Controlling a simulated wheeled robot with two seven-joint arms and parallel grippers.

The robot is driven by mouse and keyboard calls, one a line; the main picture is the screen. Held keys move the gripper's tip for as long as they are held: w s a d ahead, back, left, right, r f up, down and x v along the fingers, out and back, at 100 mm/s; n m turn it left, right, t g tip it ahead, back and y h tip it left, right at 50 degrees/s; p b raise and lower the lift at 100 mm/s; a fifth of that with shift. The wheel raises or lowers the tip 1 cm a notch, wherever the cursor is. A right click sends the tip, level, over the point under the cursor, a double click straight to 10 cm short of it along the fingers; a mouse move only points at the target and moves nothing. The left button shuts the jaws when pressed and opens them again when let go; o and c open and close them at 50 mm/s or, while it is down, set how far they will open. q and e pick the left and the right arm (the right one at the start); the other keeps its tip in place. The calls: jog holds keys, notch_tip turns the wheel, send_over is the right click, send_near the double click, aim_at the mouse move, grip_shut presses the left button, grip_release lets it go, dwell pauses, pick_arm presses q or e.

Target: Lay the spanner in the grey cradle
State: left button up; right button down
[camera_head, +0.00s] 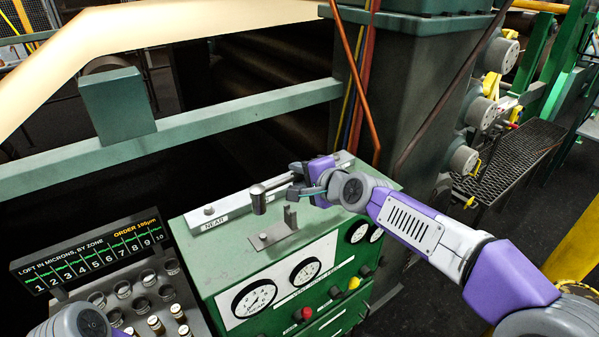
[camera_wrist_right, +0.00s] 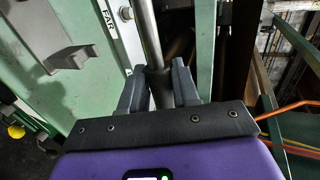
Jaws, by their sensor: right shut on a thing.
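The spanner is a grey metal bar with a thick cylindrical head (camera_head: 258,201) at its left end. My right gripper (camera_head: 302,178) is shut on its bar, which also shows between the fingers in the right wrist view (camera_wrist_right: 150,38). The spanner is held above the green console's top. The grey cradle (camera_head: 268,239) is a flat plate with an upright notched post, on the console top, below and in front of the gripper. It also shows at upper left in the right wrist view (camera_wrist_right: 72,60). Only part of my left arm shows at lower left; its gripper is out of view.
The green console (camera_head: 215,262) has gauges and knobs on its front. A pale rail (camera_head: 220,216) marked NEAR runs along its back edge. A rack of small jars (camera_head: 140,300) and a black display (camera_head: 95,250) stand at left. A green column rises behind.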

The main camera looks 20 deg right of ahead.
jog(key=shift+s+r, duration=0.1)
jog(key=shift+s, duration=0.05)
jog(key=shift+f+b, duration=0.4)
notch_tip(320, 180, down, 5)
jog(key=b, duration=0.5)
jog(key=shift+f, duration=0.15)
jog(key=shift+f+b, duration=1.3)
jog(key=shift+f, duration=0.25)
dwell(1.2)
jog(key=shift+c, duration=1)
grip_release()
